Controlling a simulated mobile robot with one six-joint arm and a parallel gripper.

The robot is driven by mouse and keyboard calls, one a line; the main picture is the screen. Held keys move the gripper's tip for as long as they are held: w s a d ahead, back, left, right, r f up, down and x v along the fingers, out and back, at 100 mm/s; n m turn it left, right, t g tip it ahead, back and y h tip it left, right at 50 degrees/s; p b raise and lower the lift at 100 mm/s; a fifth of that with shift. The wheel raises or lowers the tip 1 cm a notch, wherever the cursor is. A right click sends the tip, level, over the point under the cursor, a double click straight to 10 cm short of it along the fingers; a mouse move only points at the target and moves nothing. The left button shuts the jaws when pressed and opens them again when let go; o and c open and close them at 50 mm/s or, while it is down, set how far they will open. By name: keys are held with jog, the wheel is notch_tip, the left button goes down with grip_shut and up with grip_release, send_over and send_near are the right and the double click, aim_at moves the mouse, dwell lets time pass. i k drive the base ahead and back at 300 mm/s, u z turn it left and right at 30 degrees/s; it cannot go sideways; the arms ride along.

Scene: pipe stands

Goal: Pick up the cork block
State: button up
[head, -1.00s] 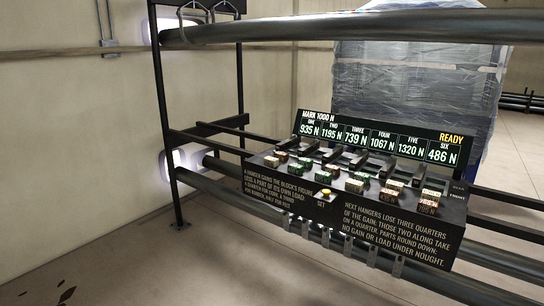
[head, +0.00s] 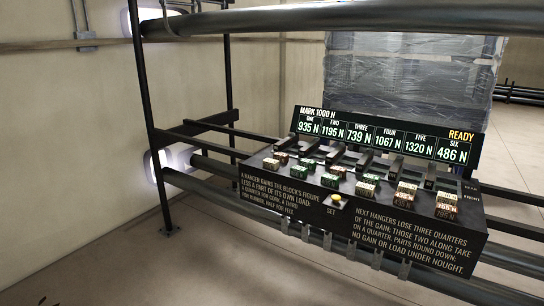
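A black console (head: 300,205) on the pipe rack carries a row of small blocks in slots, in front-and-back pairs. Some look brown or tan, like the pair at the left (head: 271,164) and the blocks toward the right (head: 405,196) and (head: 446,209); others are green, like the block (head: 330,180). Their printed labels are too small to read surely, and I cannot tell which one is the cork block. A yellow button (head: 337,199) marked SET sits at the console's front edge. My gripper is not in view.
A display (head: 385,135) behind the blocks reads ONE 935 N to SIX 486 N, with MARK 1000 N and READY. Thick pipes (head: 340,20) run above and below the console. A wrapped stack (head: 410,75) stands behind.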

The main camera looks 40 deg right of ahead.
aim_at(283, 158)
jog(key=i, duration=1.45)
jog(key=z, duration=0.35)
